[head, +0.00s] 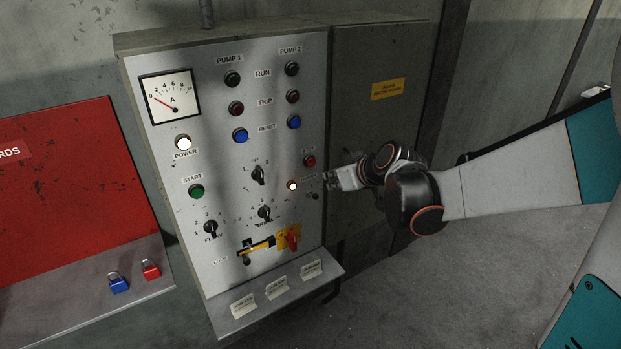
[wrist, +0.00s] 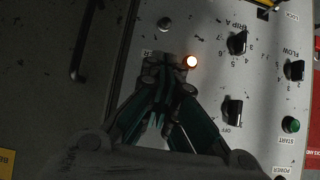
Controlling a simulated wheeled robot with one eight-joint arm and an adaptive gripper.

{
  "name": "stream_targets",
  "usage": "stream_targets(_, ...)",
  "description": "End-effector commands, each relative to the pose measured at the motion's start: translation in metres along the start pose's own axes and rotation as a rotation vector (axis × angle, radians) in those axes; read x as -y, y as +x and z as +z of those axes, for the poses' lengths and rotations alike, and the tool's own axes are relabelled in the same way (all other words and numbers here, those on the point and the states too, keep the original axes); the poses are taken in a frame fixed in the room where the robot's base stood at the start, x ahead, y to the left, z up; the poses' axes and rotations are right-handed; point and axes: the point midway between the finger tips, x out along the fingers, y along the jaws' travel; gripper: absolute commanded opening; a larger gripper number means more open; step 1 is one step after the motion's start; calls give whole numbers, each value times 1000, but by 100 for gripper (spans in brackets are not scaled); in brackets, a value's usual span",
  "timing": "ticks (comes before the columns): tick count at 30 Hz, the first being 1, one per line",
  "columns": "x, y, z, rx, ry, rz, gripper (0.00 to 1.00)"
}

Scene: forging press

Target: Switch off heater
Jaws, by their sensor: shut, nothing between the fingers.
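The grey control panel (head: 225,215) fills the middle of the head view. A small lit lamp (head: 292,185) glows on its right side and also shows in the wrist view (wrist: 191,62). A small dark control (head: 315,196) sits to the lamp's lower right; a small round fitting (wrist: 164,23) shows above the fingers in the wrist view. A label (wrist: 147,53) beside the lamp is partly covered, with only "ER" readable. My gripper (head: 329,183) is shut and empty, close to the panel's right edge beside the lamp. I cannot tell whether it touches the panel.
A red stop button (head: 309,161) sits just above the gripper. A grey cabinet (head: 375,125) stands right of the panel. Blue (head: 119,284) and red (head: 151,269) padlocks lie on the left shelf.

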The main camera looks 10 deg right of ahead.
Motion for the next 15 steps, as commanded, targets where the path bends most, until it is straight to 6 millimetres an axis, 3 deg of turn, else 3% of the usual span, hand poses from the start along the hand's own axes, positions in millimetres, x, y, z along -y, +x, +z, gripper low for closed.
stream_targets(7, 1, 10, 0, 1, 0, -1, 0)
stream_targets(15, 1, 52, 1, 1, 0, -2, 0)
